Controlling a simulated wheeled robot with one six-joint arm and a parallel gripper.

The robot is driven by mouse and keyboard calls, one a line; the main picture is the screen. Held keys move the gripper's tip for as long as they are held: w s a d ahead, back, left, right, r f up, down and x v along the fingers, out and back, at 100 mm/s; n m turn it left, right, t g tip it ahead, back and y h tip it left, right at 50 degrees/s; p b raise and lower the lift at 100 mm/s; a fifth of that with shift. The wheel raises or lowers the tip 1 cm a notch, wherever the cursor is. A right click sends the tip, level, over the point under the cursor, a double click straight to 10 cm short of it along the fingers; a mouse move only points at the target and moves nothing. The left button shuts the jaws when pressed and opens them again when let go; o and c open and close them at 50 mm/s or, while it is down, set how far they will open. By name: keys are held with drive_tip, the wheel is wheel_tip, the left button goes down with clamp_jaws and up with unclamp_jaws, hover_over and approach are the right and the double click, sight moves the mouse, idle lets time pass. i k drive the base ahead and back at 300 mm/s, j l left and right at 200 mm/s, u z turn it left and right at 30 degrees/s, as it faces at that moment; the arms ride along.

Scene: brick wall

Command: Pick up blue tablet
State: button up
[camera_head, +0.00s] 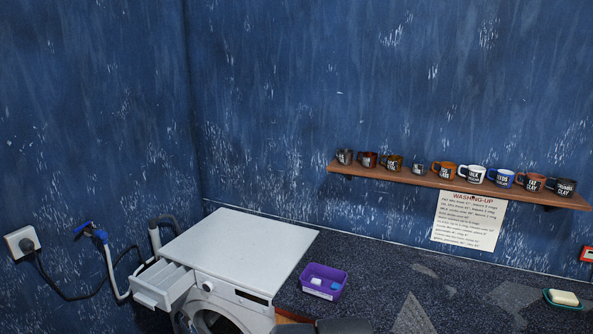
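A small blue tablet (335,287) lies inside a purple open box (312,293) on the dark speckled counter, just right of the washing machine. A white tablet (316,281) lies beside it in the same box. My gripper does not show in this view. A dark grey shape at the bottom edge, below the box, may be part of my arm; I cannot tell.
A white washing machine (240,245) stands at left with its detergent drawer (163,284) pulled out. A blue-handled tap (91,231) is on the left wall. A shelf (433,181) with several mugs hangs above the counter. A soap dish (563,305) sits far right.

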sight(335, 287)
drive_tip(key=i+l+u, duration=0.85)
drive_tip(key=j, duration=0.1)
